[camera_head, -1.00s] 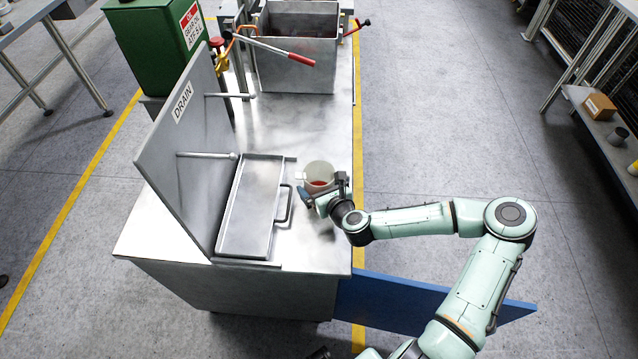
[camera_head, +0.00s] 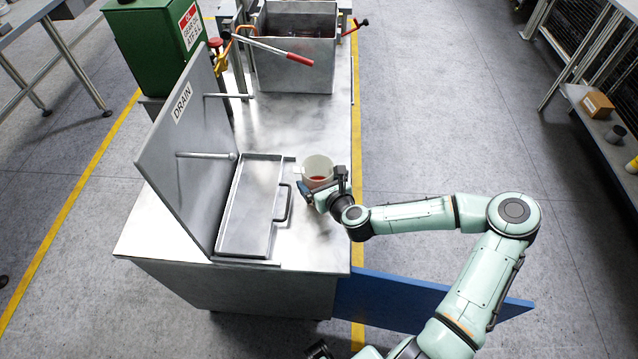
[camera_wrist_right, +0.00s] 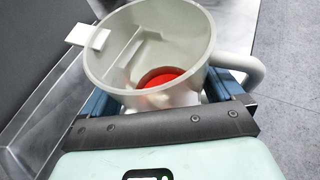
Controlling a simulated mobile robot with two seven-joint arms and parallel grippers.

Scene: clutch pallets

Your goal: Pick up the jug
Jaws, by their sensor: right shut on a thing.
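The jug (camera_head: 316,166) is a pale, round, open-topped vessel with red liquid at the bottom. In the head view it is at the right side of the metal bench, beside the drain tray. In the right wrist view the jug (camera_wrist_right: 150,50) fills the upper middle, with a flat spout tab at left and a handle at right. My right gripper (camera_head: 318,190) is shut on the jug, with blue fingers around its lower part; the right wrist view shows the gripper (camera_wrist_right: 160,100) too. I cannot tell whether its base touches the bench.
The drain tray (camera_head: 246,222) with a handle lies left of the jug, below the upright DRAIN panel (camera_head: 172,145). A metal bin (camera_head: 296,60) with a red-handled lever (camera_head: 300,59) stands behind. Open bench top lies between bin and jug.

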